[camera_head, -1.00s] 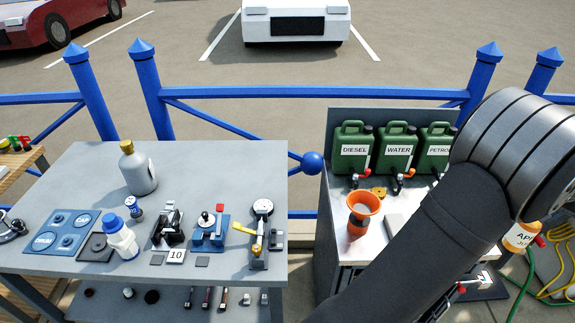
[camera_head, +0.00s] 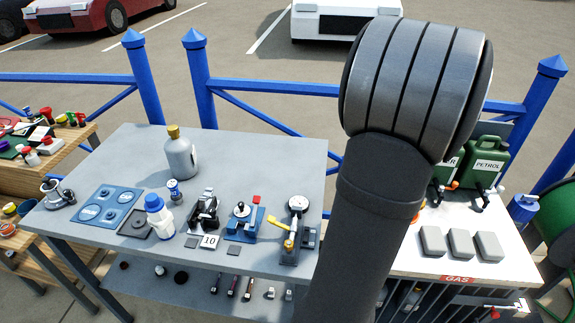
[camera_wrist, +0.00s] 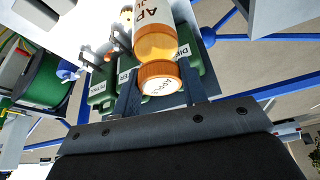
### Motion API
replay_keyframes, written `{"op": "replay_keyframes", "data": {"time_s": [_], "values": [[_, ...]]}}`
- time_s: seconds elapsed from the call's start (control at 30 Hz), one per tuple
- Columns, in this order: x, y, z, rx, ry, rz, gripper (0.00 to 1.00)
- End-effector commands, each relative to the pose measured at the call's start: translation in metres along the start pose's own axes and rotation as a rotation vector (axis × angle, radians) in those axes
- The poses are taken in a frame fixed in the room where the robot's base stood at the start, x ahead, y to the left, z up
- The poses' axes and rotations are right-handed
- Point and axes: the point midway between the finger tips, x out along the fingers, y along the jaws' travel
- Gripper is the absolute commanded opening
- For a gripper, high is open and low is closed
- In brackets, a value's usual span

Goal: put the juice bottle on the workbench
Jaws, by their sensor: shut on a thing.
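The juice bottle (camera_wrist: 158,50) is orange with a white label and an orange cap, and shows in the wrist view. My gripper (camera_wrist: 155,45) is shut on it, one dark finger on each side, with the cap toward the palm. In the head view my arm hides the gripper and the bottle. The grey-topped workbench (camera_head: 110,170) stands at the left of the head view.
The workbench carries a grey bottle (camera_head: 180,155), a blue-capped white bottle (camera_head: 158,218), a blue plate (camera_head: 108,206) and several small devices along its front. Its back right top is clear. A counter (camera_head: 405,258) with green canisters (camera_head: 487,160) stands right. Blue railing runs behind.

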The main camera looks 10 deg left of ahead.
Motion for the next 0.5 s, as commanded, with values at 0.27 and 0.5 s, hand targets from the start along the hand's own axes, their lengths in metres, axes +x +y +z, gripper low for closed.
{"op": "replay_keyframes", "data": {"time_s": [0.27, 0.5], "values": [[-0.024, -0.122, 0.02, -0.133, 0.007, -0.053, 0.0], [-0.041, -0.188, 0.045, -0.211, 0.009, -0.086, 0.0]]}}
